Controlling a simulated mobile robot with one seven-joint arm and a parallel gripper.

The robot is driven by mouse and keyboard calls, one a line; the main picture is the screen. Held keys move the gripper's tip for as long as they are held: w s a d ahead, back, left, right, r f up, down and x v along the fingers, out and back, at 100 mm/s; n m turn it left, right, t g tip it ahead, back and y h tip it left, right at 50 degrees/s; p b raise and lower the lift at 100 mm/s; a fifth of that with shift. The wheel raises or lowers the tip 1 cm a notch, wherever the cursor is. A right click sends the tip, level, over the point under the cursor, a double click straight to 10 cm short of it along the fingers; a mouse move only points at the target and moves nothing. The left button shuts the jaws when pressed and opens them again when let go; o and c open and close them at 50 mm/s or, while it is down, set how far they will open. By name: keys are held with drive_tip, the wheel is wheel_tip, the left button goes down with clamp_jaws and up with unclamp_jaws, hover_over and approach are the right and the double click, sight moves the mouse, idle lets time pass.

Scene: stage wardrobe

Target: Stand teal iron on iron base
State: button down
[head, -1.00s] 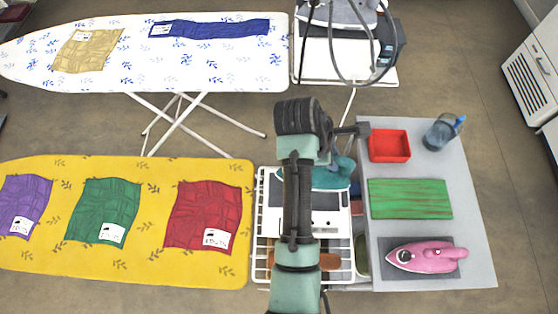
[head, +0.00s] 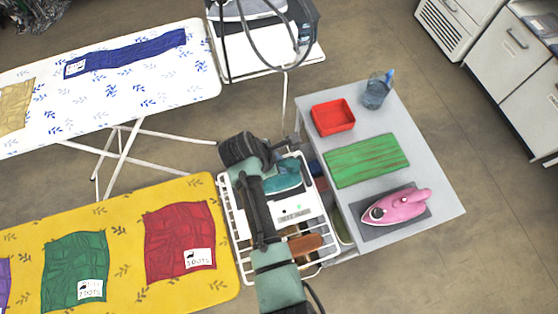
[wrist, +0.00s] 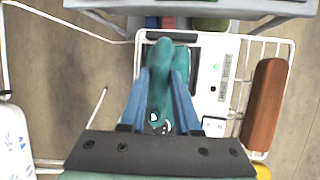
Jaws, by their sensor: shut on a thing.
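The teal iron (head: 283,180) shows beside my arm in the head view, over the white iron base (head: 294,213). In the wrist view, my gripper (wrist: 163,75) has its two blue fingers closed on either side of the teal iron (wrist: 159,75), which is held lengthwise between them. I cannot tell whether the iron touches the base. My arm hides part of the base in the head view.
The base sits in a white wire rack (head: 241,240) with a brown block (head: 306,243). To the right, a grey table (head: 432,185) holds a red tray (head: 333,117), green board (head: 366,160), pink iron (head: 397,206) and blue jug (head: 376,92). A yellow ironing board (head: 122,250) is left.

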drive_tip(key=c, duration=1.1)
unclamp_jaws()
drive_tip(key=shift+f, duration=0.1)
drive_tip(key=o, duration=0.5)
